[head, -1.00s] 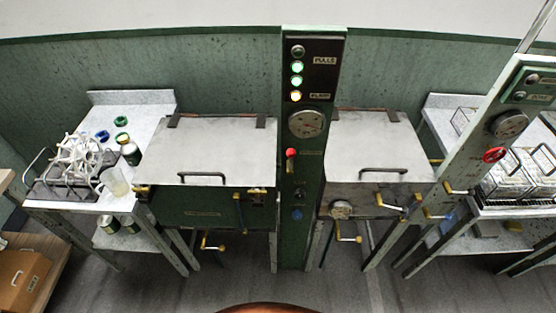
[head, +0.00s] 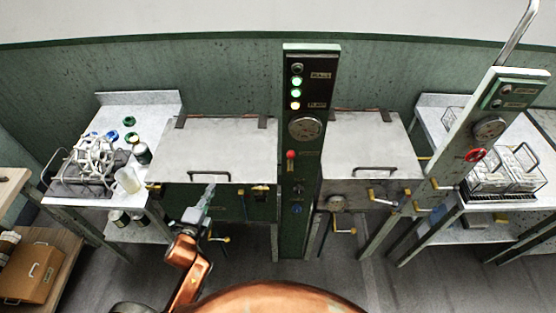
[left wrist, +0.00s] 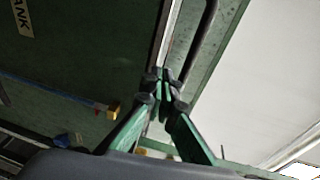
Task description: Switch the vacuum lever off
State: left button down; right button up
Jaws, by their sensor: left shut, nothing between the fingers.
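A red-knobbed lever (head: 291,155), which looks like the vacuum lever, is on the front of the dark green central column (head: 296,225), below a round gauge (head: 306,128). Its label is too small to read. My left gripper (head: 210,188) is shut and empty, in front of the left basin (head: 215,145) and left of the column, apart from the lever. In the left wrist view the closed fingertips (left wrist: 166,77) show near a dark bar handle (left wrist: 203,42); I cannot tell whether they touch it. My right gripper is out of view.
The right basin (head: 365,145) has a bar handle (head: 376,170) and yellow-tipped levers. A cluttered table (head: 105,99) is at left, a table with wire baskets (head: 490,175) at right. Floor is open in front.

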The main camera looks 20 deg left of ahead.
pick_arm(q)
jog(key=w+d+r+m+t+h, duration=0.25)
jog(key=d+r+m+h, duration=0.35)
jog(key=r+m, duration=0.4)
jog(key=s+d+m+g+h, duration=0.2)
jog(key=d+m+h, duration=0.2)
jog(key=m, duration=0.4)
jog(key=s+d+r+m+g+h, duration=0.1)
jog(key=s+d+m+g+h, duration=0.1)
jog(key=d+m+h, duration=0.2)
jog(key=m+h, duration=0.2)
jog(key=m, duration=0.2)
jog(key=shift+s+d+h, duration=0.15)
jog(key=shift+s+h, duration=0.05)
jog(key=shift+h, duration=0.1)
jog(key=shift+r, duration=0.1)
jog(key=p, duration=0.4)
send_near(291, 159)
jog(key=w+d+r, duration=0.2)
jog(key=w, duration=0.2)
jog(key=shift+w+d+t, duration=0.25)
jog(key=shift+w+d, duration=0.25)
jog(key=shift+d, duration=0.15)
